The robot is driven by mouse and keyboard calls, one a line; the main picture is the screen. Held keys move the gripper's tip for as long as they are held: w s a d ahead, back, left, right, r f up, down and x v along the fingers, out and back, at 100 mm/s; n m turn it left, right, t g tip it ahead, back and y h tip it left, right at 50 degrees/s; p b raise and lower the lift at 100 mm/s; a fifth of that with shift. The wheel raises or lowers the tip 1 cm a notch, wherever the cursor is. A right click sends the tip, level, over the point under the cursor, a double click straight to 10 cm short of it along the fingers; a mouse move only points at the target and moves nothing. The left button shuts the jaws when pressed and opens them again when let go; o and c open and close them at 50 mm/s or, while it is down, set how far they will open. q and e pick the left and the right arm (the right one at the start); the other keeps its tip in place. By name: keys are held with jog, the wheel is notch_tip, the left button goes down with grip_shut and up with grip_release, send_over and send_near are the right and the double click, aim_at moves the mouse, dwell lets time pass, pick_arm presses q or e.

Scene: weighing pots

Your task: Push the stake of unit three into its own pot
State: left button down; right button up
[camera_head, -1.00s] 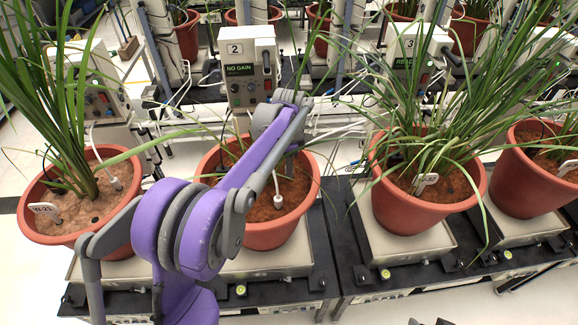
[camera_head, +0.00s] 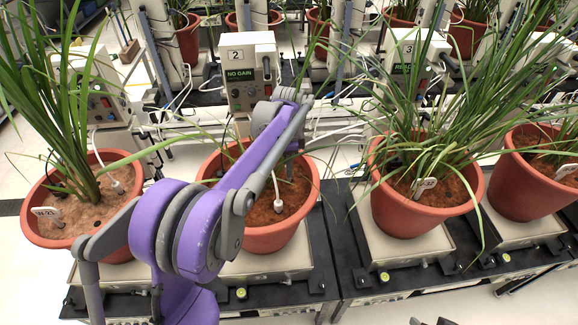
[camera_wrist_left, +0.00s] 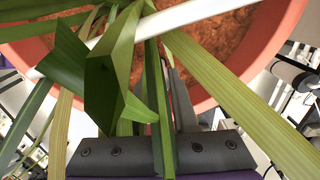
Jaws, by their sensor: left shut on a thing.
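Unit three, a pale box (camera_head: 404,52) marked 3, stands behind a red-brown pot (camera_head: 425,218) with a leafy plant. A white tag stake (camera_head: 424,184) stands in that pot's soil, near its front rim; its depth is unclear. My left gripper (camera_head: 291,152) is over the right part of unit two's pot (camera_head: 258,240), left of unit three's pot. Two small dark tips at the head view's bottom edge may be my right gripper.
Unit two's box (camera_head: 249,70) reads NO GAIN. A white probe (camera_head: 278,204) stands in its pot. Planted pots stand at the left (camera_head: 75,240) and right (camera_head: 540,195). Long leaves hang around unit three's pot. A pale rod or cable (camera_wrist_left: 150,22) crosses the left wrist view.

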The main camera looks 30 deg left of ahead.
pick_arm(q)
jog(key=shift+r+p, duration=0.9)
jog(key=shift+r, duration=1.1)
pick_arm(e)
jog(key=shift+w+r, duration=0.25)
jog(key=shift+r, duration=0.45)
jog(key=shift+w+r, duration=0.25)
jog(key=shift+r, duration=0.4)
pick_arm(q)
jog(key=shift+r, duration=0.4)
notch_tip(320, 180, up, 6)
jog(key=p, duration=0.2)
jog(key=shift+p, duration=0.4)
pick_arm(e)
jog(key=shift+t, duration=0.4)
jog(key=w+r, duration=0.1)
jog(key=r, duration=0.1)
jog(key=w+r, duration=0.1)
jog(key=r, duration=0.1)
jog(key=shift+w+r, duration=0.1)
jog(key=shift+w, duration=0.05)
pick_arm(q)
jog(key=shift+s+d, duration=0.1)
